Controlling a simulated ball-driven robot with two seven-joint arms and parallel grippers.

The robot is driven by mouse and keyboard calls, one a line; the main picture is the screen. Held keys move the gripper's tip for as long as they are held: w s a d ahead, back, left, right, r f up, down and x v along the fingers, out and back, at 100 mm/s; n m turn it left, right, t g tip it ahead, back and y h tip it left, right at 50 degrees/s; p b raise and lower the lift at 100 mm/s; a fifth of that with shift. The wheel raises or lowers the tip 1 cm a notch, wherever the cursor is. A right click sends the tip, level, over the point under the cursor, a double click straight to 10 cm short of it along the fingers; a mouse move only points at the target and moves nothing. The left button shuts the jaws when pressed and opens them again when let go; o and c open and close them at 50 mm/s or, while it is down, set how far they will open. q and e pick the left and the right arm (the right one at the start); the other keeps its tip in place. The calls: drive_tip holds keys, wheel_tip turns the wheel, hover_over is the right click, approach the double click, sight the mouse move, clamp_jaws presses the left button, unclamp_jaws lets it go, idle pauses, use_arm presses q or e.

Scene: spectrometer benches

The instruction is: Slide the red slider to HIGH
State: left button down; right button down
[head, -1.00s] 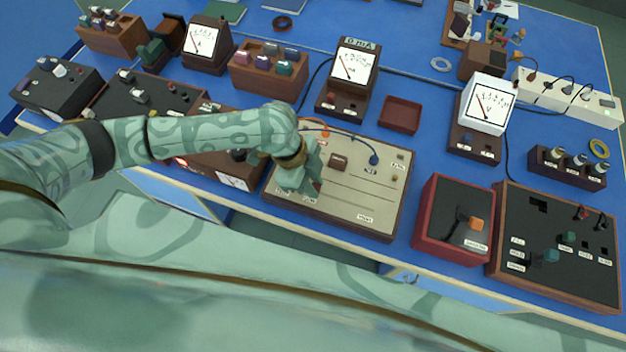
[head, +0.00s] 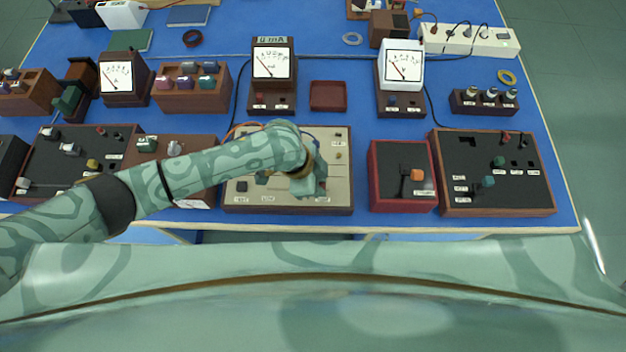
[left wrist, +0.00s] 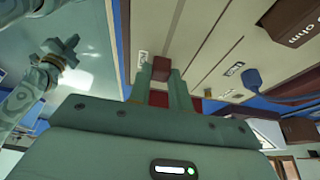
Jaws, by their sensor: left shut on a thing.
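The cream panel (head: 343,170) with slots and small labels lies at the front middle of the bench in the head view. My left gripper (head: 308,190) is low over its front right part, and the arm hides the panel's middle. In the left wrist view my left gripper (left wrist: 160,82) is shut on the red slider (left wrist: 160,68), with one finger on each side. A small white label (left wrist: 143,56) sits beside the slider, too small to read. The slider is hidden in the head view. My right gripper (left wrist: 62,48) shows at the left wrist view's left, its jaws unclear.
A red-framed box (head: 405,190) with an orange knob stands right of the panel. A dark control box (head: 520,185) is further right. Meters (head: 273,75) and an empty red tray (head: 328,96) stand behind. The bench's front edge (head: 470,230) runs close in front.

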use_arm(q)
drive_tip(key=c, duration=1.5)
unclamp_jaws()
drive_tip(key=shift+d, duration=0.25)
drive_tip(key=shift+o, duration=1.1)
drive_tip(key=shift+d, duration=0.1)
drive_tip(key=shift+a+r, duration=0.25)
drive_tip(key=shift+r, duration=0.1)
drive_tip(key=p+v, duration=0.4)
drive_tip(key=v, duration=1.1)
drive_tip(key=shift+r+p, duration=0.25)
drive_tip(key=shift+p, duration=0.05)
drive_tip(key=shift+a, duration=0.1)
